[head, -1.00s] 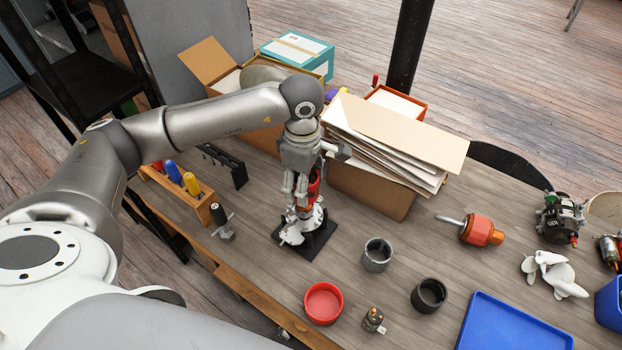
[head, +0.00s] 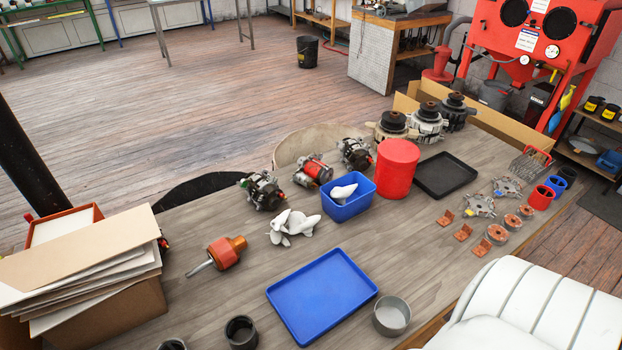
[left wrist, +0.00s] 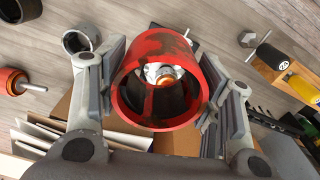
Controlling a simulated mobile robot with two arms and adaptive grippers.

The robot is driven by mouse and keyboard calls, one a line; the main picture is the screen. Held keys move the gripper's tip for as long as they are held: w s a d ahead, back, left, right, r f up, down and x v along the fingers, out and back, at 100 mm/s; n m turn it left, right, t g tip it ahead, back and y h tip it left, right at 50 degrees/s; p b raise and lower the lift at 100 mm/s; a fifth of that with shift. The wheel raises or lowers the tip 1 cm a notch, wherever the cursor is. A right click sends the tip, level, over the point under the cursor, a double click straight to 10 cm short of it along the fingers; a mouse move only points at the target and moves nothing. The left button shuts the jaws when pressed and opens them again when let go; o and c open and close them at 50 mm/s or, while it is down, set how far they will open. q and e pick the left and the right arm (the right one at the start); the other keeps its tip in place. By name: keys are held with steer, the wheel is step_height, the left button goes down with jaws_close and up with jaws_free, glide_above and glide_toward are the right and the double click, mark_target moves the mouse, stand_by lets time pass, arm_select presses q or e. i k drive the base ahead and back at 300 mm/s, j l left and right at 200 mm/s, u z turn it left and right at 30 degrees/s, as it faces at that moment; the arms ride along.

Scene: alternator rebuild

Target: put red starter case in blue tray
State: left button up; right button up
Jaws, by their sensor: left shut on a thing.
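The worn red starter case (left wrist: 160,124) is an open, hollow cylinder in the left wrist view. My left gripper (left wrist: 166,80) is shut on it, with one finger pad against each side. A metal part with a copper-coloured middle shows through its opening; I cannot tell whether the case still surrounds it. The blue tray (head: 320,295) lies flat and empty on the workbench in the head view, at lower middle. My left gripper is outside the head view. My right gripper is not in view.
A grey ring (head: 391,315) stands just right of the tray. A dark ring (head: 241,332) and an orange rotor (head: 226,252) lie left of it. A white fan (head: 292,226), blue bin (head: 348,197) and red canister (head: 397,168) stand behind. A cardboard box (head: 110,312) with stacked sheets is at left.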

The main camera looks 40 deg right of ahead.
mark_target(329, 303)
steer(key=l+z, duration=0.2)
steer(key=z, duration=0.25)
steer(key=l+z, duration=0.15)
steer(key=z, duration=0.25)
